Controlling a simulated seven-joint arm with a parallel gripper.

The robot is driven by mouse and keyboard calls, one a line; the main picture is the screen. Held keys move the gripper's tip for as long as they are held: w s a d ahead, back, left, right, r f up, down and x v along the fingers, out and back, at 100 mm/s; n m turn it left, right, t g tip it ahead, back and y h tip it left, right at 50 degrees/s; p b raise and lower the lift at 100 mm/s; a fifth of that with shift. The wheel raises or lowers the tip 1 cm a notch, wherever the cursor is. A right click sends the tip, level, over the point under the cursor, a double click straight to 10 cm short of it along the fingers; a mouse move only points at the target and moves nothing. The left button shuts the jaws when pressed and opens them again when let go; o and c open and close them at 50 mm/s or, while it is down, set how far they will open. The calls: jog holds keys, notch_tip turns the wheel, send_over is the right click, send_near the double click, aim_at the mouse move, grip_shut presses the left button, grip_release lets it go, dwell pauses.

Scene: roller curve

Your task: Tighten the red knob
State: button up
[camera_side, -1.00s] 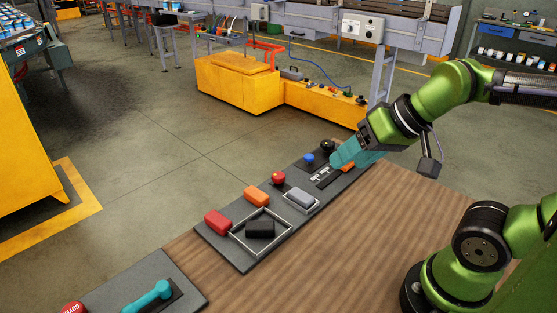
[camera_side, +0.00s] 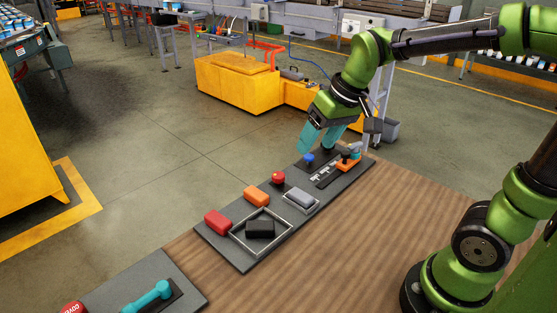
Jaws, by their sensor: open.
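The red knob (camera_side: 278,178) stands upright on the dark grey board (camera_side: 215,242), near its far left edge. A blue knob (camera_side: 308,160) stands farther along the same edge. My gripper (camera_side: 316,148) has teal fingers pointing down with a gap between them. It is open over the far end of the board, close to the blue knob and up and right of the red knob. Whether a finger touches the blue knob I cannot tell. A black knob beyond the blue one is hidden by my gripper.
Red (camera_side: 217,222) and orange (camera_side: 256,196) blocks, a black block (camera_side: 260,229) in a square frame and a grey block (camera_side: 299,197) in a tray share the board. An orange-based fixture (camera_side: 348,162) stands at its far right. The wooden table (camera_side: 325,240) is bare in front.

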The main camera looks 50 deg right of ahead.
aim_at(277, 175)
jog(key=w+d+f+n+g+h, duration=0.1)
jog(key=w+d+f+n+g, duration=0.15)
jog(key=w+n, duration=0.55)
jog(key=w+d+f+n+g, duration=0.2)
jog(key=w+d+n, duration=0.1)
jog(key=w+n, duration=0.5)
jog(key=shift+m, duration=0.6)
jog(key=f, duration=0.5)
jog(key=w+f, duration=0.1)
jog(key=f, duration=0.9)
jog(key=shift+w+d+f, duration=0.1)
jog(key=shift+w+f, duration=0.1)
jog(key=shift+f, duration=0.1)
jog(key=c, duration=1)
jog(key=shift+c, duration=0.2)
